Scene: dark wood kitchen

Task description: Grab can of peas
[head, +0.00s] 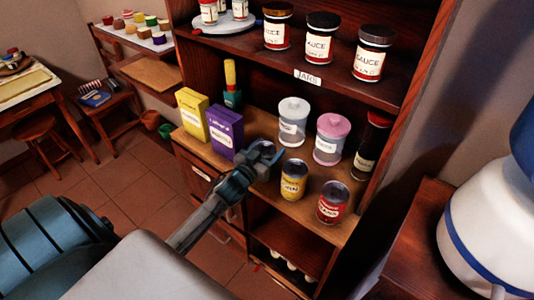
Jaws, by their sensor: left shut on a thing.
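My left gripper (262,160) reaches over the front of the cupboard's middle shelf, left of the yellow can. It is shut on what looks like a can, in line with the two other cans. The gripper hides most of it, and no label can be read, so I cannot confirm that it is the peas. The yellow can (292,182) and the red can (333,204) stand upright to the right, apart from the gripper. My right gripper is not in view.
A purple box (225,132) and a yellow box (193,115) stand close to the left. A white-lidded jar (293,122), a pink-lidded jar (330,140) and a dark bottle (371,148) stand behind. The upper shelf with sauce jars (320,38) overhangs. Open floor lies left.

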